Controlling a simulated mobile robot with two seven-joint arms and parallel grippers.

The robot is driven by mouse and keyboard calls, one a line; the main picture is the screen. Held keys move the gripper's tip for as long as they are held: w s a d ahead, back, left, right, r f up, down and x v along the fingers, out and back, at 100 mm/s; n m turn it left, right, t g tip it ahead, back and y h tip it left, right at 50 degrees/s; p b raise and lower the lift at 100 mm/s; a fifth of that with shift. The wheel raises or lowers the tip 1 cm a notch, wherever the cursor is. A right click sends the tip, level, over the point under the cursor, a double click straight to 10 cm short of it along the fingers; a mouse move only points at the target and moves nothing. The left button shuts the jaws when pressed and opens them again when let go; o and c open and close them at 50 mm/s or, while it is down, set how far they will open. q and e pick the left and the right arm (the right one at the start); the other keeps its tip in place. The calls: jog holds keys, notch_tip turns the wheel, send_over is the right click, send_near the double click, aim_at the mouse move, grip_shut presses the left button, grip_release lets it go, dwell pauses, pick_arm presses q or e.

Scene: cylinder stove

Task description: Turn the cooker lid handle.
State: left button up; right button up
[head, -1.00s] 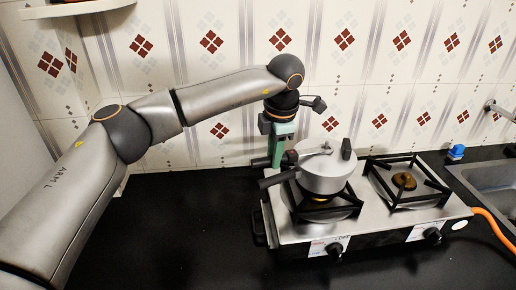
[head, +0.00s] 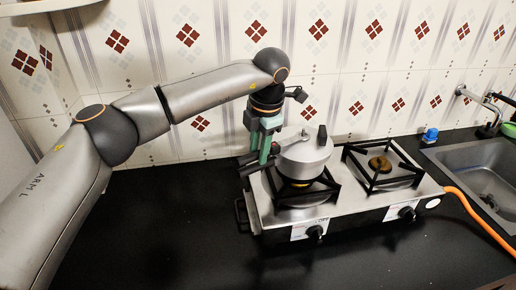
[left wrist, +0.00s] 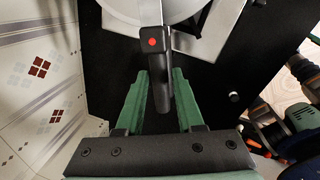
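The silver pressure cooker (head: 305,160) stands on the left burner of the stove. Its lid handle and pot handle are black and point left; in the head view they are partly hidden behind my left gripper (head: 263,158). In the left wrist view a black handle with a red dot (left wrist: 153,44) runs down between the two green fingers of my left gripper (left wrist: 161,73). The fingers are spread on either side of it, with small gaps showing. Part of the silver cooker shows at the top of that view. My right gripper is not in view.
The two-burner stove (head: 350,208) has an empty right burner (head: 380,164) and knobs in front. An orange hose (head: 480,215) leaves its right side. A sink (head: 485,170) and a blue item (head: 430,135) are at right. The black counter at front left is clear.

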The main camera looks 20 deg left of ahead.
pick_arm(q)
jog(key=o, duration=0.3)
jog(key=r, duration=0.4)
jog(key=s+d+r, duration=0.1)
jog(key=r, duration=0.7)
jog(key=shift+s+d+r+b, duration=0.2)
jog(key=shift+s+d+b, duration=0.15)
